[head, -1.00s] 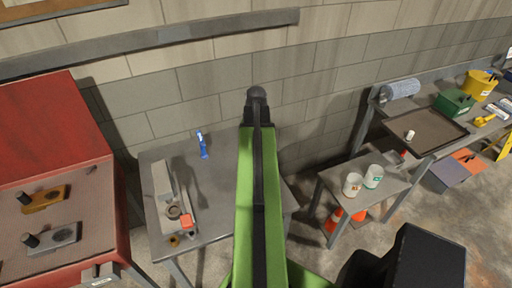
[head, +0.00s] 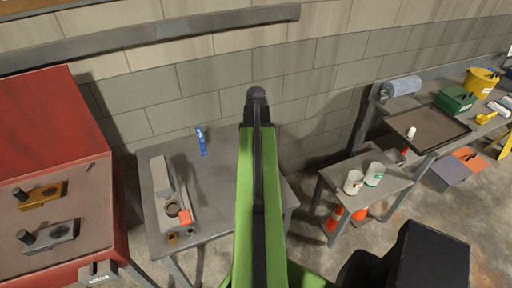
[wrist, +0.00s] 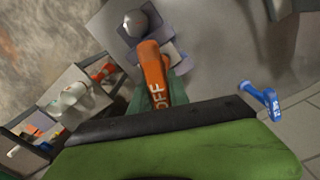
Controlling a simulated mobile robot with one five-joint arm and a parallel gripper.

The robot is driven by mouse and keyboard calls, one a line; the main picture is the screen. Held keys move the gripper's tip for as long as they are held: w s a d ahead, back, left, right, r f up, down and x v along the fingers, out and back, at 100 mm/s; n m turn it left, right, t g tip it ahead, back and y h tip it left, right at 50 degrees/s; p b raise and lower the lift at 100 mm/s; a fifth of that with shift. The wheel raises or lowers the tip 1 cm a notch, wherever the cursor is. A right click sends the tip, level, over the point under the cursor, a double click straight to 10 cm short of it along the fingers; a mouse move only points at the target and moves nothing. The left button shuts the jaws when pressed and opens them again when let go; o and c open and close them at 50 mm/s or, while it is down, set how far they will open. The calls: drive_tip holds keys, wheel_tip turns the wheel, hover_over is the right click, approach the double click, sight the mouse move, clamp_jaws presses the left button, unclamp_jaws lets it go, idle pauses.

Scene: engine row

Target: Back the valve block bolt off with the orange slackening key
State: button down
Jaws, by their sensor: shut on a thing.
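In the wrist view an orange key (wrist: 152,70) lettered "OFF" extends up the picture from my gripper (wrist: 158,98). The gripper is shut on the key; teal-grey finger parts show on either side of it, and my green arm hides the lower part. Just beyond the key's far end is a dark block (wrist: 128,40) with a rounded, shiny grey head (wrist: 137,22), apparently the valve block and its bolt. The key's end overlaps the block in the picture; I cannot tell whether it is seated on the bolt. In the head view my arm hides the gripper, key and block.
The grey table (head: 222,190) carries a blue tool (head: 201,141), also in the wrist view (wrist: 262,100), and a long grey holder (head: 163,185) with an orange-red square piece (head: 185,216). A red cabinet (head: 50,120) stands left.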

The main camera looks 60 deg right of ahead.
drive_tip(key=n, duration=0.7)
drive_tip(key=shift+n, duration=0.3)
drive_tip(key=n, duration=0.9)
drive_tip(key=shift+r+n, duration=0.1)
drive_tip(key=shift+n, duration=0.2)
